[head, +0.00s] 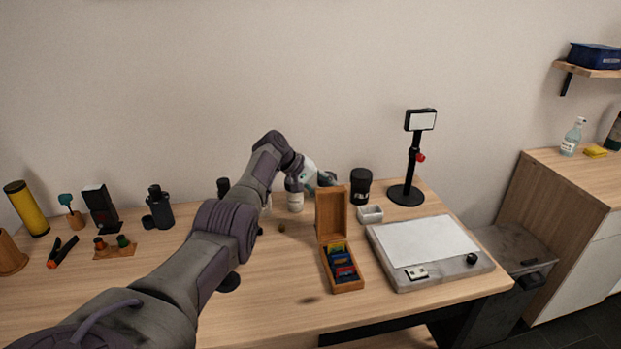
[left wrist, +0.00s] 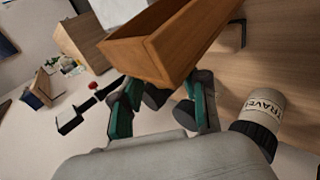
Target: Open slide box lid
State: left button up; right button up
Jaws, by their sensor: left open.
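The wooden slide box (head: 347,284) stands on the table, open at the top, with several coloured slides (head: 342,262) showing inside. Its lid (head: 332,213) stands raised, roughly upright, at the box's far end, with its hollow inner side facing the head camera. My left gripper (head: 326,179) is open just behind the lid's top edge. In the left wrist view the lid (left wrist: 148,58) crosses above the spread fingers of my left gripper (left wrist: 163,90). I cannot tell whether they touch it. My right gripper is not in view.
A light panel (head: 425,243) lies right of the box, with a small white tray (head: 370,214) behind it. A black stand (head: 407,192), a dark cylinder (head: 361,187) and a white bottle (head: 295,196) stand at the back.

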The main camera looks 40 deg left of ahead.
pick_arm(q)
jog(key=v, duration=1.1)
jog(key=shift+s, duration=0.1)
